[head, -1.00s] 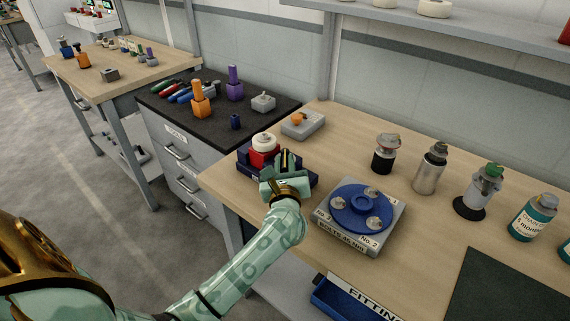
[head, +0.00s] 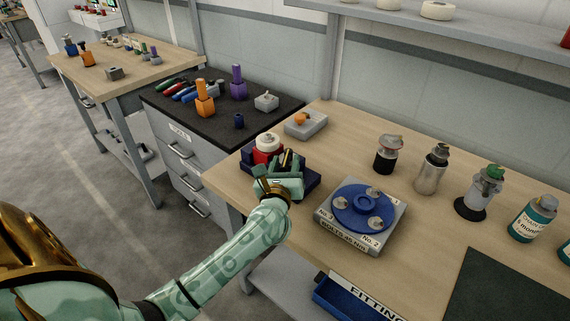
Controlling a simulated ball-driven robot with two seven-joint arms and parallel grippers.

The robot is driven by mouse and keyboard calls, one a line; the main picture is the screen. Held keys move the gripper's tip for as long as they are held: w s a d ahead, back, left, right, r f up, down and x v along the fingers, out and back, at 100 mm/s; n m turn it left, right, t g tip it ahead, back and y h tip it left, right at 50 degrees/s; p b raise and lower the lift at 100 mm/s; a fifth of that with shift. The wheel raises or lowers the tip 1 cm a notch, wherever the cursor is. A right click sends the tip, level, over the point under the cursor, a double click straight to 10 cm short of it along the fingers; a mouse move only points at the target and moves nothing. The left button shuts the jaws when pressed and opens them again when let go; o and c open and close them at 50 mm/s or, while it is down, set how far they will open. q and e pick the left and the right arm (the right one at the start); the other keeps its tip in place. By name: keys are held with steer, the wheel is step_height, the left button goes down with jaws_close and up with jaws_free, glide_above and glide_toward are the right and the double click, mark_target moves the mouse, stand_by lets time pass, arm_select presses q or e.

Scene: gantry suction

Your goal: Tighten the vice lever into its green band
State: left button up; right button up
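The vice (head: 247,155) is a dark blue body near the left edge of the wooden bench. It has a red block (head: 262,157) clamped in it with a white round piece on top. My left gripper (head: 287,163) is at the front of the vice, its pale green fingers pointing at it. A small dark and yellowish part shows at the fingertips; I cannot tell whether they hold it. The gripper hides the lever and its green band. My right gripper is not in view.
A grey plate with a blue bolt disc (head: 362,207) stands right of the gripper. A grey block with an orange knob (head: 304,125) lies behind the vice. Several bottles and fittings stand further right. A blue tray (head: 345,300) hangs at the bench front.

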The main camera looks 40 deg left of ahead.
arm_select(q)
steer(key=shift+s+d, duration=0.1)
steer(key=v, duration=1.6)
steer(key=shift+p, duration=0.3)
steer(key=shift+d+r, duration=0.1)
